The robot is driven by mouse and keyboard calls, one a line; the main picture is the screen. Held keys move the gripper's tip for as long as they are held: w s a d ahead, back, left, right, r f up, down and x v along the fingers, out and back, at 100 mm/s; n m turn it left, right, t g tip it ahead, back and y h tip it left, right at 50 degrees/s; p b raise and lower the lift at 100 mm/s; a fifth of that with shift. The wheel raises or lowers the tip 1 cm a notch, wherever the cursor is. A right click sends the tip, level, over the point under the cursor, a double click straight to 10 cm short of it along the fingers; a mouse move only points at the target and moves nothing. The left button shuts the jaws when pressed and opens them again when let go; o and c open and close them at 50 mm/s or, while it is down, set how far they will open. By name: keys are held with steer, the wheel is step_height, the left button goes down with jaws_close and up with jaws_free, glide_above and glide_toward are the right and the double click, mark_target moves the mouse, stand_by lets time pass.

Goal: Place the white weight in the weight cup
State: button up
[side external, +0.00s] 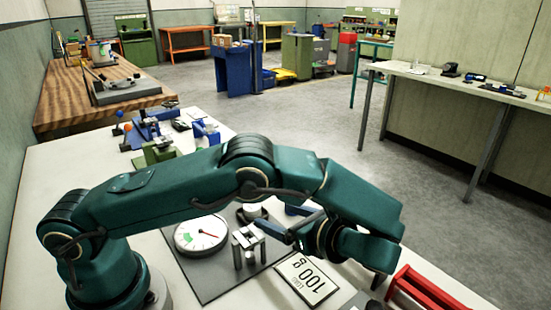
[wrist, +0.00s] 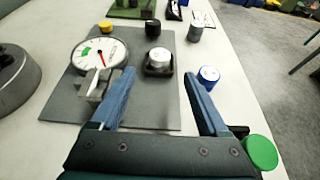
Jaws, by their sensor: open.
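A pale, whitish weight (wrist: 158,57) sits in a dark, square-looking cup (wrist: 157,71) on the grey plate. The same weight shows in the side external view (side external: 252,209), just beyond the metal bracket. My gripper (wrist: 159,75) is open, with its two blue fingers apart and nothing between them. In the wrist view the weight and cup lie just beyond the fingertips, between their lines. The gripper also shows in the side external view (side external: 285,219), low over the plate. I cannot tell how deep the weight sits in the cup.
A dial gauge (wrist: 100,57) and metal bracket (side external: 247,246) stand left of the cup. A "100 g" card (side external: 306,277) and red rack (side external: 430,289) lie nearby.

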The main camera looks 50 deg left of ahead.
steer(key=shift+v, duration=1)
steer(key=shift+r, duration=0.25)
steer(key=s+a+r+n+h, duration=0.1)
steer(key=r+n+h, duration=0.1)
steer(key=s+a+r+n+h, duration=0.1)
steer(key=s+r+n+h, duration=0.1)
steer(key=s+a+r+n+h, duration=0.1)
steer(key=s+r+n+h, duration=0.1)
steer(key=r+n+h, duration=0.1)
steer(key=s+d+r+n+t+h, duration=0.2)
steer(key=s+n+t+h, duration=0.3)
steer(key=s+n, duration=0.3)
steer(key=n+h, duration=0.1)
steer(key=n, duration=0.2)
steer(key=shift+s+t, duration=0.3)
